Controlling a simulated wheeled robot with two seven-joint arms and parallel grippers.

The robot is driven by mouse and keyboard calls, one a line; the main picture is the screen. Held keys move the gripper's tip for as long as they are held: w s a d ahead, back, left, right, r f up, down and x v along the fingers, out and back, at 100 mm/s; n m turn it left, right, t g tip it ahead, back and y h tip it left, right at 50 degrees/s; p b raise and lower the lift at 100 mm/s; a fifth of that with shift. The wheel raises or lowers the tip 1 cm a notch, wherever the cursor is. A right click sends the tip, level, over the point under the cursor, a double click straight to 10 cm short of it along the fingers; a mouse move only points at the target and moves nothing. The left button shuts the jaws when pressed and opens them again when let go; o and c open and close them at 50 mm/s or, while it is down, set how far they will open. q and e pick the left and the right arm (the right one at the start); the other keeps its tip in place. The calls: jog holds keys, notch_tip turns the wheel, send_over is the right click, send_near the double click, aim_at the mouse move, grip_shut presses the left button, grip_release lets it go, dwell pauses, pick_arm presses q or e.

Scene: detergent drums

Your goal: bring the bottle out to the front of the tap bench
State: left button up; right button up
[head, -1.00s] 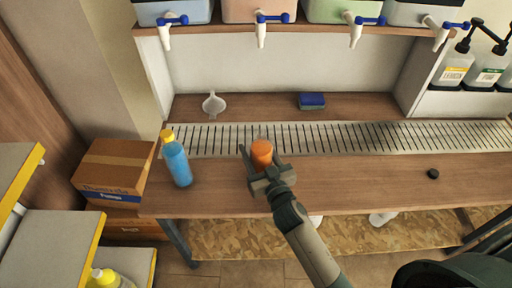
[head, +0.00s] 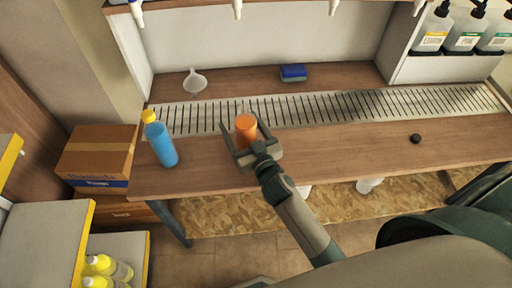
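A blue bottle with a yellow cap (head: 162,143) stands upright at the left end of the tap bench (head: 340,150), in front of the slotted drain strip. A small orange cylinder (head: 246,128) stands further right at the strip's front edge; its lower part is partly hidden by my gripper. My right gripper (head: 244,126) is open, with one finger on each side of the orange cylinder and gaps showing. It is well to the right of the blue bottle and apart from it. My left gripper is not in view.
A white funnel (head: 194,82) and a blue sponge (head: 293,73) lie behind the drain strip (head: 340,106). A small black cap (head: 416,139) lies at the right. Cardboard boxes (head: 97,155) stand left of the bench.

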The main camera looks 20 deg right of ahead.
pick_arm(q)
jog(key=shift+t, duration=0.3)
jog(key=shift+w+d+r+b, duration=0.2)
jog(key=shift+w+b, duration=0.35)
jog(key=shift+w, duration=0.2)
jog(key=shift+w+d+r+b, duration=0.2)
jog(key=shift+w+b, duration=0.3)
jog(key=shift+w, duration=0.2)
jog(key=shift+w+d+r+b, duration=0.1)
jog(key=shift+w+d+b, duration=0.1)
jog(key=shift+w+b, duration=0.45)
pick_arm(e)
jog(key=s+d, duration=0.1)
jog(key=s, duration=1.6)
jog(key=shift+d, duration=0.1)
